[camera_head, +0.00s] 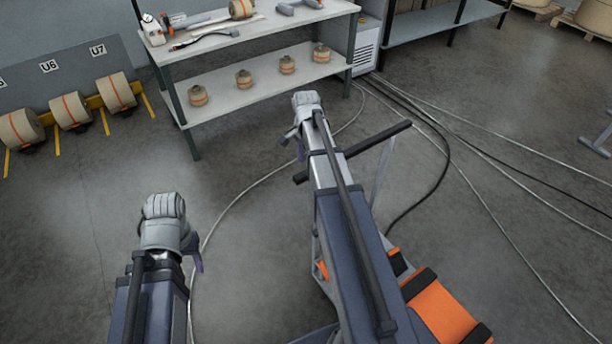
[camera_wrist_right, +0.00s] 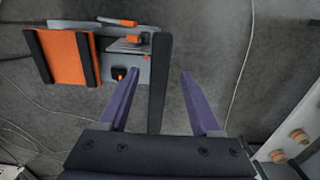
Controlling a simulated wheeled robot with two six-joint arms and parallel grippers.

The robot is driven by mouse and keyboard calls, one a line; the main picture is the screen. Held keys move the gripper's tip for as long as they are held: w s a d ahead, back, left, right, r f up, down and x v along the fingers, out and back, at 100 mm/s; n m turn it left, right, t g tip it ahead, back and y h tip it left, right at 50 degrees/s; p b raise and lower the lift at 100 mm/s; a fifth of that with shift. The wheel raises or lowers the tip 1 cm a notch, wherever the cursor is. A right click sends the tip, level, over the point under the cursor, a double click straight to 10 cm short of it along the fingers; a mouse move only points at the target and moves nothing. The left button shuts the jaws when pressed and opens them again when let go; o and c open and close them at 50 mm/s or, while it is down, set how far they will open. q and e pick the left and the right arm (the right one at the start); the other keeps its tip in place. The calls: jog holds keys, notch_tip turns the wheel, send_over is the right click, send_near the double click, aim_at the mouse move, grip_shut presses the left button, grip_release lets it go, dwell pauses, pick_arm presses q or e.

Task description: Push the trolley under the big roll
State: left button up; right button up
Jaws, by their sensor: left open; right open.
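The trolley, with an orange deck (camera_head: 440,312) and dark crossbars, is at the lower right, partly hidden by my right arm. Its black handle bar (camera_head: 382,139) passes behind that arm. In the right wrist view the orange deck (camera_wrist_right: 72,58) is at upper left, and the handle bar (camera_wrist_right: 160,75) appears between the two purple fingers of my open right gripper (camera_wrist_right: 158,95). I cannot tell whether they touch it. My left gripper (camera_head: 195,255) is open and empty, away from the trolley. I cannot tell which roll is the big roll.
A two-level bench (camera_head: 255,87) with tools and small rolls stands ahead. Kraft rolls (camera_head: 70,110) sit along the left wall by a labelled panel (camera_head: 85,62). Cables (camera_head: 445,150) cross the floor at right. A grey floor stand (camera_head: 597,145) is at the right edge.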

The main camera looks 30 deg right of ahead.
aim_at(306, 173)
jog(key=shift+f+b, duration=1.5)
jog(key=shift+f, duration=0.5)
jog(key=shift+c, duration=0.3)
grip_shut()
